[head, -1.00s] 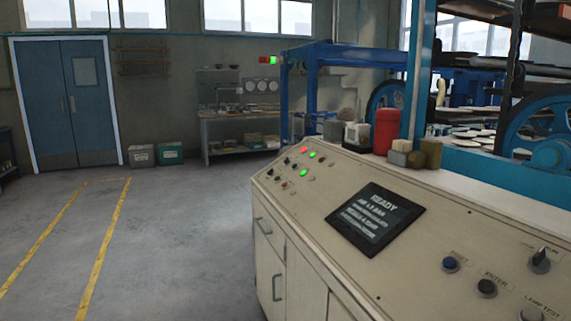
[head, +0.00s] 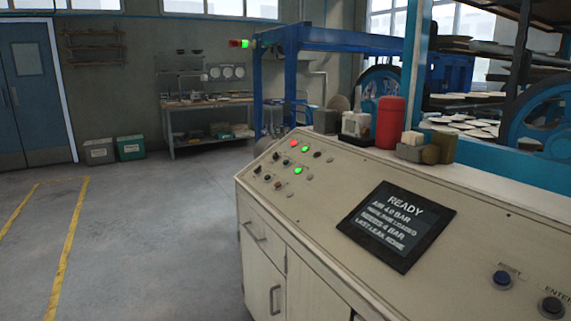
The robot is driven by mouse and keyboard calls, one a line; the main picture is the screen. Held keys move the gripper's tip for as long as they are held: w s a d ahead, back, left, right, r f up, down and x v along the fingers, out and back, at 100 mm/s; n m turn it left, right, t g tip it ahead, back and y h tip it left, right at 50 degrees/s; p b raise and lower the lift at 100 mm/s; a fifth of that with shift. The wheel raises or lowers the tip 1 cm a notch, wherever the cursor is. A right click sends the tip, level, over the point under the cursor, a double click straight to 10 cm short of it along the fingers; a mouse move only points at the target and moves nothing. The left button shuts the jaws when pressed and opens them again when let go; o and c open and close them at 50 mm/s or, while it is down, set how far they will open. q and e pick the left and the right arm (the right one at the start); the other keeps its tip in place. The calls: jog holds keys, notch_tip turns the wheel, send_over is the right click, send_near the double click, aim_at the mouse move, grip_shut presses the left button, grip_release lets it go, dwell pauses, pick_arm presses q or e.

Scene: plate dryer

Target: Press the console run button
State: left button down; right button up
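The console (head: 330,180) is a cream cabinet with a sloped panel, filling the right and lower right of the head view. Its dark screen (head: 396,224) reads READY, with smaller lines including an air pressure in bar. At the panel's far left end is a cluster of small knobs and lamps (head: 284,165), with red and green lights lit. I cannot tell which control is the run button. Neither of my grippers is in view.
A red canister (head: 390,123) and small blocks (head: 425,149) stand on the console's back ledge. Behind is a blue machine frame (head: 330,40) with a wheel and plates. A workbench (head: 207,118) and two bins (head: 130,147) stand at the back. The floor at left is clear.

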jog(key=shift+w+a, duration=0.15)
